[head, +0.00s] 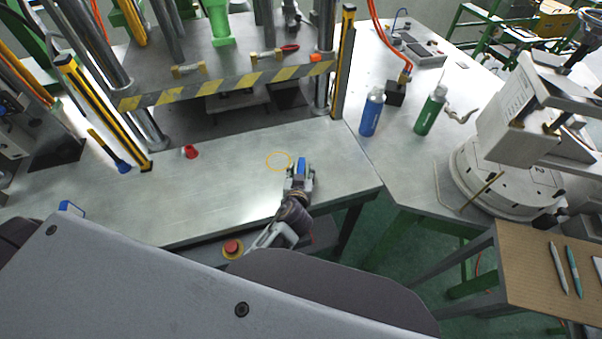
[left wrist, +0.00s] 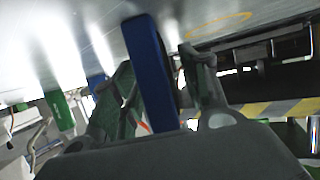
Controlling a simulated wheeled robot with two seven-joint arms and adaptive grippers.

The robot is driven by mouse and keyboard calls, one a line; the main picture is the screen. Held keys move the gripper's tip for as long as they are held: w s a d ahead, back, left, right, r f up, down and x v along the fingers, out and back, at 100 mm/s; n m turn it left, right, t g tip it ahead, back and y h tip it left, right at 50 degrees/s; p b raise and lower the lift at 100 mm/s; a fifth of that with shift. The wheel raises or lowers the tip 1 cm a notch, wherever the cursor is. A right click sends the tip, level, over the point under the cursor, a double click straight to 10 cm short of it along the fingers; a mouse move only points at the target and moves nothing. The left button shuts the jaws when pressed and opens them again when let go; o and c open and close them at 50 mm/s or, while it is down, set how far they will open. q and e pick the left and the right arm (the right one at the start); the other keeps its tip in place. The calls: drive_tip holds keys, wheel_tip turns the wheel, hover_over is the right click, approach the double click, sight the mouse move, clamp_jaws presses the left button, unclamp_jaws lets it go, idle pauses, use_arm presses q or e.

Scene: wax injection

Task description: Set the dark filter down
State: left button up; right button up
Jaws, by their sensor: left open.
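A blue-rimmed piece with a dark side, seemingly the dark filter, stands at the tabletop near the table's front right (head: 301,165). In the left wrist view, the blue piece (left wrist: 152,75) appears upright on edge between my fingers. My left gripper (head: 299,175) is open around it; it also shows in the left wrist view (left wrist: 165,85), with a finger on each side. Whether either finger touches the piece I cannot tell. A yellow circle (head: 278,161) is marked on the tabletop just left of the gripper. My right gripper is not in view.
The metal table (head: 235,180) is mostly clear. A red cup-like part (head: 191,152) and a blue-white item (head: 70,208) lie to the left. A striped bar (head: 230,84) crosses behind. Blue (head: 372,112) and green (head: 430,112) bottles stand to the right.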

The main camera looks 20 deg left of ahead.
use_arm(q)
drive_tip(key=shift+w+f, duration=0.1)
drive_tip(key=shift+c, duration=1.4)
clamp_jaws()
drive_tip(key=shift+r, duration=5.05)
